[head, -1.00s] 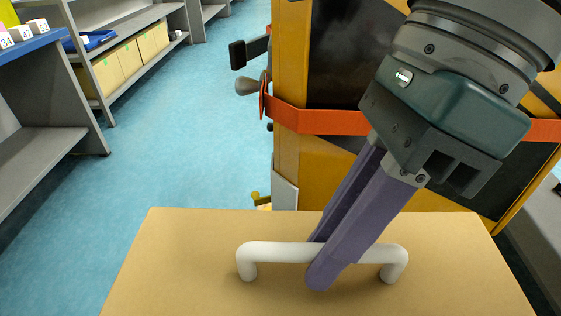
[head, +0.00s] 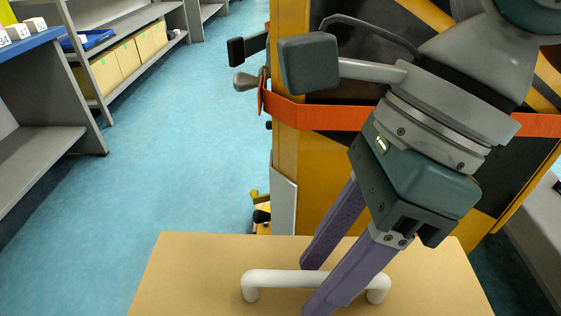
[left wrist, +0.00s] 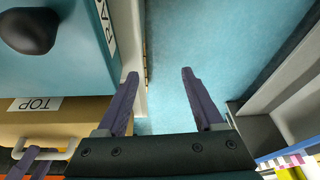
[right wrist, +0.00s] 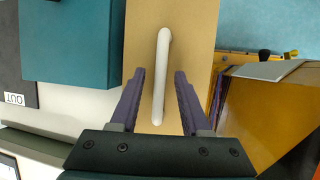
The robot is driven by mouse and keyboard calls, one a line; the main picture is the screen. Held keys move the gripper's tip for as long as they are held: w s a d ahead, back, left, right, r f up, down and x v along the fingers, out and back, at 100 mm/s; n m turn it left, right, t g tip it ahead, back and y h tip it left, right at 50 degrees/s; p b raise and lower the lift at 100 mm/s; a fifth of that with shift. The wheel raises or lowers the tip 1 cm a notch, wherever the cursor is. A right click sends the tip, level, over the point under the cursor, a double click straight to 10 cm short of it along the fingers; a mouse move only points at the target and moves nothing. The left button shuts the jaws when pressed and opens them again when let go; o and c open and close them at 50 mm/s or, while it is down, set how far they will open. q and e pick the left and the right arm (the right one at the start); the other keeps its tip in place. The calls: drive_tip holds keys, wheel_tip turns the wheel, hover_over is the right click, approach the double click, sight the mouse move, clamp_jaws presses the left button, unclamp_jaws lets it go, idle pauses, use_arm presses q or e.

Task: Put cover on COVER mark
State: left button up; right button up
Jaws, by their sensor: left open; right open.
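The cover (head: 190,275) is a tan, flat-topped piece at the bottom of the head view, with a white bar handle (head: 290,279). Its tan face also shows in the right wrist view (right wrist: 200,25). My right gripper (head: 314,288) is open, with its two purple fingers on either side of the handle; the right wrist view shows the handle between the fingers with gaps. My left gripper (left wrist: 160,73) is open and empty above blue floor. In the left wrist view a tan side labelled TOP (left wrist: 40,104) shows near the handle. I see no COVER mark.
A yellow and black cabinet (head: 288,150) with an orange strap (head: 340,117) stands behind the cover. Grey shelves (head: 55,140) with boxes line the left. Blue floor (head: 190,150) between is clear. A teal block with a black knob (left wrist: 28,30) is beside my left gripper.

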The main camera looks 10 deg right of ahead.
drive_tip(key=v, duration=1.2)
drive_tip(key=shift+a+r, duration=0.1)
drive_tip(key=shift+r, duration=0.05)
